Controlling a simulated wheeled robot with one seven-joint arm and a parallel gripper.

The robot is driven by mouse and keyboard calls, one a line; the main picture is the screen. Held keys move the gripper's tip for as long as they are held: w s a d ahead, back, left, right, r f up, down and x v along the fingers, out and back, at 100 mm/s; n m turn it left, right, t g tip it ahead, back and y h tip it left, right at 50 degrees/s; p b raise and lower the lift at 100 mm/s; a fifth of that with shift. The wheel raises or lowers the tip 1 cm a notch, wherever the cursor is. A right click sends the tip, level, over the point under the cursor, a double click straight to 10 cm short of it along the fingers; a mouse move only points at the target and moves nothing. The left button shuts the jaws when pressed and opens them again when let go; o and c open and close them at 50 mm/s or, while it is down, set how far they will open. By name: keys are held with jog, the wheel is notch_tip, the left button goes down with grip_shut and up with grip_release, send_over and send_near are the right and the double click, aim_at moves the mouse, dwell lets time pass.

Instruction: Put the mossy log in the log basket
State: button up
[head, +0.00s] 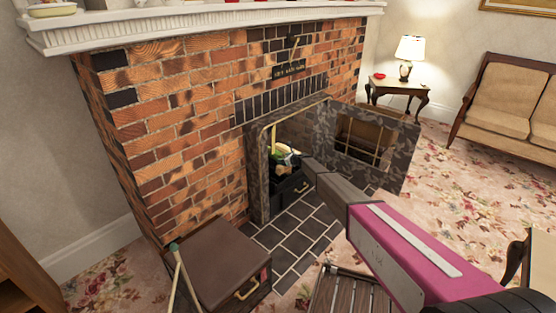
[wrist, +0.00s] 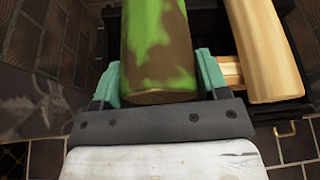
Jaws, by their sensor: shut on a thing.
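The mossy log (wrist: 157,40), bright green over brown, fills the upper middle of the wrist view. My gripper (wrist: 158,75) has its teal fingers on either side of the log's near end and is shut on it. In the head view my arm reaches into the open fireplace, where small green and pale log shapes (head: 284,157) show above a black box with a brass handle (head: 290,193). My fingertips are hard to make out there. I cannot tell for certain which container is the log basket.
Pale logs (wrist: 268,50) lie right of the mossy log, close to my right finger. The patterned fireplace door (head: 402,155) stands open beside my arm. A brown lidded box (head: 212,262) and a slatted wooden item (head: 345,294) stand on the floor in front.

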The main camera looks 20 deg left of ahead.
notch_tip(320, 180, down, 5)
jog(key=w+d, duration=0.1)
jog(key=w, duration=0.1)
jog(key=shift+w+d+f, duration=0.15)
jog(key=shift+w+d, duration=0.15)
jog(key=shift+w, duration=0.05)
jog(key=shift+f, duration=0.2)
jog(key=o, duration=1.3)
jog(key=shift+c, duration=0.2)
jog(key=v, duration=1.1)
